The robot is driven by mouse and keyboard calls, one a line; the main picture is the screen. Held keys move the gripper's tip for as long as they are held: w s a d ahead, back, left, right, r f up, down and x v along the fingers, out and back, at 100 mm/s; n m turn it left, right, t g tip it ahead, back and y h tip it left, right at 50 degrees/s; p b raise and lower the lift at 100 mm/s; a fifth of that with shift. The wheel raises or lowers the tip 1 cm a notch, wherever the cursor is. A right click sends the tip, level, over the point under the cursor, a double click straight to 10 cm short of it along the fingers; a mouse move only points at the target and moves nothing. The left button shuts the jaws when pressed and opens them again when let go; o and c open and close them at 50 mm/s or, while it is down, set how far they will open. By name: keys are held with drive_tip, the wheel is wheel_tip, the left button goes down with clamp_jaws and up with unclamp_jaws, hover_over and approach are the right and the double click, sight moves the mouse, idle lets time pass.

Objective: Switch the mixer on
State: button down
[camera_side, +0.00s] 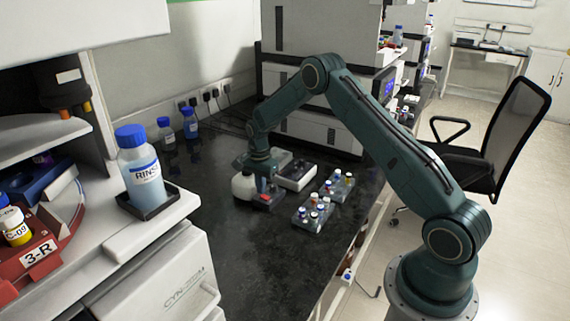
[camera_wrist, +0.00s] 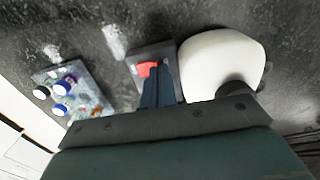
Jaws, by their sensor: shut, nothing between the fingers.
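The mixer shows in the wrist view as a rounded white body (camera_wrist: 222,62) beside a dark grey box (camera_wrist: 140,53) with a red switch (camera_wrist: 147,68). In the side view, its white body (camera_side: 243,186) and the red switch (camera_side: 264,198) show low under my arm. My gripper (camera_wrist: 160,72) is shut and empty, pointing down at the grey box. Its fingertips are right beside the red switch, overlapping its edge in the wrist view; I cannot tell whether they touch it. The switch's on or off position cannot be made out.
Racks of small capped vials (camera_side: 314,212) and (camera_side: 341,187) stand right of the mixer; one shows in the wrist view (camera_wrist: 90,95). A white-topped device (camera_side: 297,174) is close behind. Blue-capped bottles (camera_side: 190,124) stand by the wall. The dark bench (camera_side: 240,255) is clear in front.

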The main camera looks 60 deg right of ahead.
drive_tip(key=shift+f, duration=0.4)
idle(0.3)
drive_tip(key=shift+r, duration=2.5)
drive_tip(key=shift+r, duration=0.2)
